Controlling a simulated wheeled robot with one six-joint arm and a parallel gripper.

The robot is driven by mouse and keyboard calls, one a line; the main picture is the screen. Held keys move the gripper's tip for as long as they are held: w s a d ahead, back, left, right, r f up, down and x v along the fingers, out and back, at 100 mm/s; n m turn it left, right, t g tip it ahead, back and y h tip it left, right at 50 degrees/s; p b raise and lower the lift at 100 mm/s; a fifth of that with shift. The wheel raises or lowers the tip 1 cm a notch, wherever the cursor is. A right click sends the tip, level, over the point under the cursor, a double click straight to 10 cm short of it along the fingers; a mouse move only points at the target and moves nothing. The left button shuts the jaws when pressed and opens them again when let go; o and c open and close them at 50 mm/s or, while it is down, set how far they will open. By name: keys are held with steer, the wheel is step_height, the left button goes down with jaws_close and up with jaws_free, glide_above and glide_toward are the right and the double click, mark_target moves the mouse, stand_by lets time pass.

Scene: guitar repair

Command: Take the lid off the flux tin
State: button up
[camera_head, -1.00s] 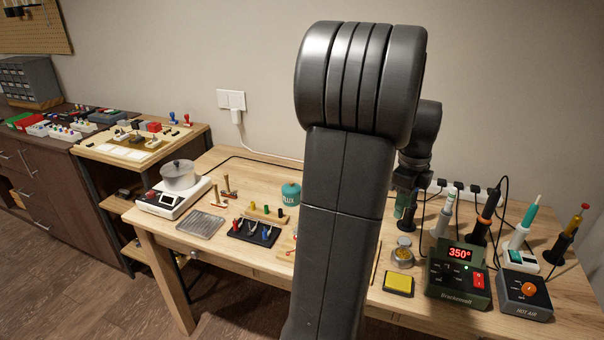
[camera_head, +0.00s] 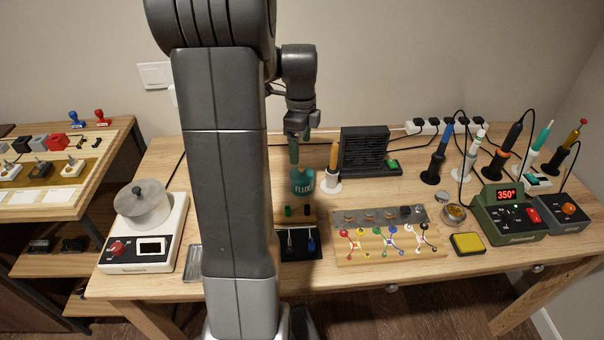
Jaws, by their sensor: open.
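A white holder with an orange-handled tool (camera_head: 333,172) stands close right of the tin. A dark fan box (camera_head: 365,150) is behind it. A wiring board (camera_head: 385,240) lies in front. My arm hides the bench left of the tin. A scale with a pot (camera_head: 143,230) is farther left.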

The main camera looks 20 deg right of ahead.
mark_target(302, 167)
steer(key=shift+w+a+f, duration=0.1)
steer(key=shift+f, duration=1.7)
steer(key=shift+d+f, duration=0.2)
steer(key=shift+f, duration=0.95)
steer(key=shift+d+f, duration=0.15)
steer(key=shift+f, duration=1)
steer(key=c, duration=1.2)
